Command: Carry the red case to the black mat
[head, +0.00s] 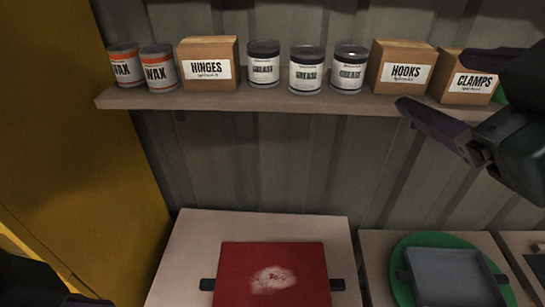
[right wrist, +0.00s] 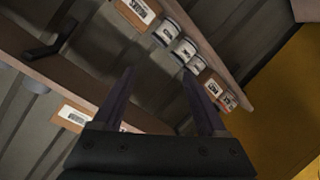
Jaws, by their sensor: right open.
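The red case (head: 300,262) lies on a pale tabletop (head: 200,235) at the bottom centre of the head view. It has a black handle on its left and right sides and a whitish worn patch on top; its near edge is cut off. A dark flat thing (head: 537,266) at the right edge may be the black mat; most of it is out of frame. My right gripper (head: 433,78) is open and empty, high at the right by the shelf, well above and away from the case. It also shows open in the right wrist view (right wrist: 158,75). A dark part of my left arm shows bottom left, its jaws unclear.
A wall shelf (head: 300,101) holds wax tins (head: 158,70), grease tins (head: 306,72) and boxes marked hinges (head: 209,64), hooks (head: 403,67) and clamps (head: 472,84). A grey tray (head: 452,275) sits on a green round mat (head: 401,262) right of the case. A yellow panel (head: 80,120) stands left.

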